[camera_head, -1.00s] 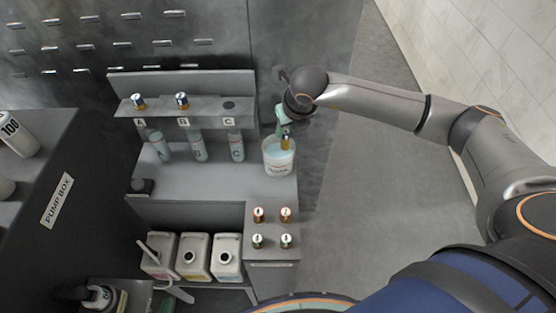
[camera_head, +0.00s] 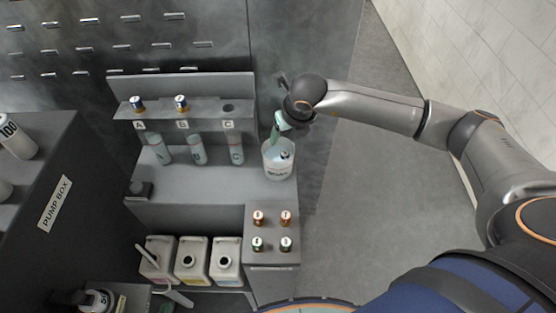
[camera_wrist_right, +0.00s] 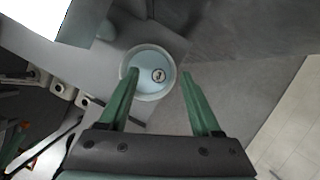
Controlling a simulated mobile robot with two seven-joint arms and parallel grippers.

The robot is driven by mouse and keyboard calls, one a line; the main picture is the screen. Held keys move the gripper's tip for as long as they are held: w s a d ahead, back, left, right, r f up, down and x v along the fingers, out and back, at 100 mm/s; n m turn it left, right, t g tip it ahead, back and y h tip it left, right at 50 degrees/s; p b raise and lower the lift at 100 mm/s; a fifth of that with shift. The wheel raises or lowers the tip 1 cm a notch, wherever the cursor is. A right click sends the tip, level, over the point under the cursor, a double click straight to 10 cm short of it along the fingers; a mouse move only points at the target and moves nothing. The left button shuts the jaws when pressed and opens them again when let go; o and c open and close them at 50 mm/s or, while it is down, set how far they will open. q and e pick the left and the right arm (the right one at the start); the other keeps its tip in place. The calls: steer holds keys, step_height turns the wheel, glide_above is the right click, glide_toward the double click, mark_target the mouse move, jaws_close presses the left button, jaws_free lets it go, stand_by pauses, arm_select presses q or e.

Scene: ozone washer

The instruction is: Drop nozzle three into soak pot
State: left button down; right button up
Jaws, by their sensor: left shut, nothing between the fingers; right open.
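The soak pot (camera_head: 277,172) is a white round container of pale blue liquid at the right end of the bench. A nozzle (camera_head: 284,155) with a marked round top sits inside it; the top also shows in the right wrist view (camera_wrist_right: 158,75). My right gripper (camera_head: 277,128) is open and empty, just above and behind the pot. Its green fingers (camera_wrist_right: 158,78) spread across the pot in the wrist view. A small green part at the head view's bottom edge seems to be my left gripper (camera_head: 165,307), shut and mostly hidden.
A back shelf (camera_head: 205,115) holds nozzles at A and B; hole C (camera_head: 228,108) is empty. Bottles (camera_head: 198,150) stand below. Several nozzles stand on a block (camera_head: 250,230) in front of the pot. White jugs (camera_head: 190,260) sit lower left. Floor right of the bench is clear.

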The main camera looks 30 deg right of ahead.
steer(key=b+v, duration=0.1)
steer(key=v, duration=1.1)
steer(key=shift+r, duration=0.2)
steer(key=shift+s, duration=0.15)
